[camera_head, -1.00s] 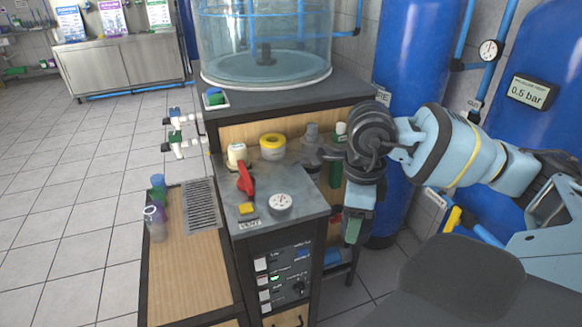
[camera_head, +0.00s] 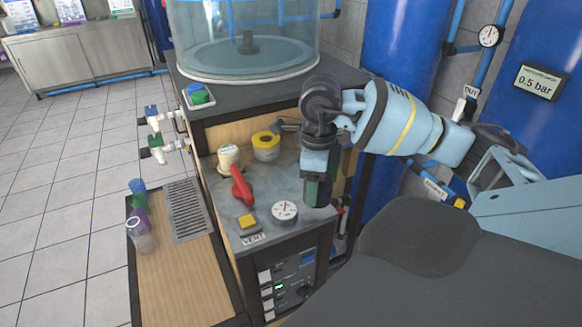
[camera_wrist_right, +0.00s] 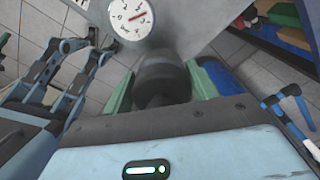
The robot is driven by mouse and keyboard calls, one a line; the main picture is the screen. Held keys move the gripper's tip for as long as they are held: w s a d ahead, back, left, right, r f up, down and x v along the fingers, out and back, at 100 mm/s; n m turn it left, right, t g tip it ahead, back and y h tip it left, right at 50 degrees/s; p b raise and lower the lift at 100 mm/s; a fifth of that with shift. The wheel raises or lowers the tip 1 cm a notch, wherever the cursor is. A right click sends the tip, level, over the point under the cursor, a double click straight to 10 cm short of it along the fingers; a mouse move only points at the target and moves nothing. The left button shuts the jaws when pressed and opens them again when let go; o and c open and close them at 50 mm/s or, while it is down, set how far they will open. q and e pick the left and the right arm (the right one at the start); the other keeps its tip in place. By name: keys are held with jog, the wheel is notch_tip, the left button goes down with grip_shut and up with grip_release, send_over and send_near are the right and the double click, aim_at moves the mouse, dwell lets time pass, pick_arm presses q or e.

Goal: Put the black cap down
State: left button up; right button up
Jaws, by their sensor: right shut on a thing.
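My right gripper (camera_head: 318,190) hangs over the right side of the grey worktop (camera_head: 262,190), pointing down, just right of the round white gauge. In the right wrist view the black cap (camera_wrist_right: 162,80) sits between the two green fingers, and the gripper is shut on it. In the head view the cap is mostly hidden by the gripper and cannot be made out clearly. The cap appears held above the worktop; whether it touches cannot be told. My left gripper is not in view.
On the worktop stand the gauge (camera_head: 285,211), a red lever (camera_head: 241,186), a yellow button (camera_head: 247,221), a white-topped fitting (camera_head: 229,158) and a yellow-topped one (camera_head: 266,145). A clear tank (camera_head: 245,40) stands behind. A wooden side shelf (camera_head: 185,270) with a grate and small bottles is at left.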

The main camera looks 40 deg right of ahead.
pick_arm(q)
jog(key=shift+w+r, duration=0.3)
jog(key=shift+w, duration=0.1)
pick_arm(e)
jog(key=w+d, duration=0.1)
jog(key=w, duration=0.2)
jog(key=w+d, duration=0.1)
jog(key=w, duration=0.2)
jog(key=w+d+f, duration=0.1)
jog(key=w, duration=0.3)
jog(key=shift+w, duration=0.1)
jog(key=shift+w, duration=0.25)
notch_tip(320, 180, down, 3)
jog(key=shift+f+p, duration=0.15)
jog(key=shift+p, duration=0.2)
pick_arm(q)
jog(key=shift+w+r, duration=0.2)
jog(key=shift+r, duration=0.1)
pick_arm(e)
jog(key=shift+f, duration=0.15)
jog(key=shift+f, duration=0.2)
jog(key=o, duration=1)
jog(key=shift+r, duration=0.1)
jog(key=shift+c, duration=0.2)
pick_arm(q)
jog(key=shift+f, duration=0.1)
